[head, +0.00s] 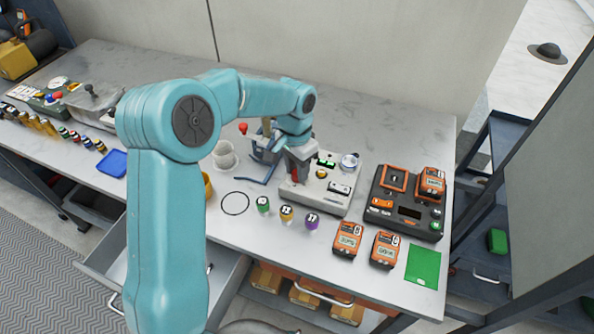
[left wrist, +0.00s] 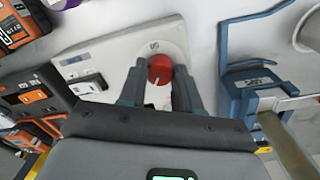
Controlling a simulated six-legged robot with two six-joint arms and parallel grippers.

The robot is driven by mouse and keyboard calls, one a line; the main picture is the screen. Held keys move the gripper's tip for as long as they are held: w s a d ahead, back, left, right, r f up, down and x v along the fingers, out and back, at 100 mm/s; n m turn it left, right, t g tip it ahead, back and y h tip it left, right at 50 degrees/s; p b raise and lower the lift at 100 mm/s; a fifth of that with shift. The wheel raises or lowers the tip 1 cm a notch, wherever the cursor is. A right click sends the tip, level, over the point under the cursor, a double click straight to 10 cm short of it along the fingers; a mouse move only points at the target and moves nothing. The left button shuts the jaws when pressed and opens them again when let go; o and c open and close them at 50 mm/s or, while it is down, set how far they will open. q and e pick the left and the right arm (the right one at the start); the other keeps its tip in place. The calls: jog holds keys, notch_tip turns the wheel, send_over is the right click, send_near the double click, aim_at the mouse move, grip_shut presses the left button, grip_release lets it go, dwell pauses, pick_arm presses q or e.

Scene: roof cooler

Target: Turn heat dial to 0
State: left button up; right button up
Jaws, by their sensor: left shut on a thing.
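The heat dial is a round red knob (left wrist: 160,66) on a white panel device. In the left wrist view it sits between the two fingers of my left gripper, which is shut on it. A short white mark shows on the lower part of the knob, and a small dark label is printed above it, too small to read surely. In the head view my left gripper (head: 297,168) reaches down onto the left part of the white device (head: 322,199) and mostly hides the dial. My right gripper is not in view.
Left of the device stand a blue holder (head: 264,152) and a white cup (head: 224,154). Several coloured cylinders and orange meters (head: 347,239) line the front. A black-orange charger (head: 404,204) stands on the right. The bench behind the device is clear.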

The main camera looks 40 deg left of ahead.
aim_at(294, 172)
pick_arm(q)
jog(key=n+b, duration=0.1)
jog(key=n, duration=0.2)
jog(key=shift+w+n, duration=0.1)
jog(key=shift+n, duration=0.2)
jog(key=shift+n+b, duration=0.6)
jog(key=shift+n, duration=1.1)
jog(key=shift+r, duration=0.1)
jog(key=o, duration=1.1)
jog(key=shift+c, duration=0.2)
notch_tip(294, 172, up, 16)
jog(key=p, duration=0.1)
jog(key=shift+s+a, duration=0.2)
jog(key=shift+a, duration=0.1)
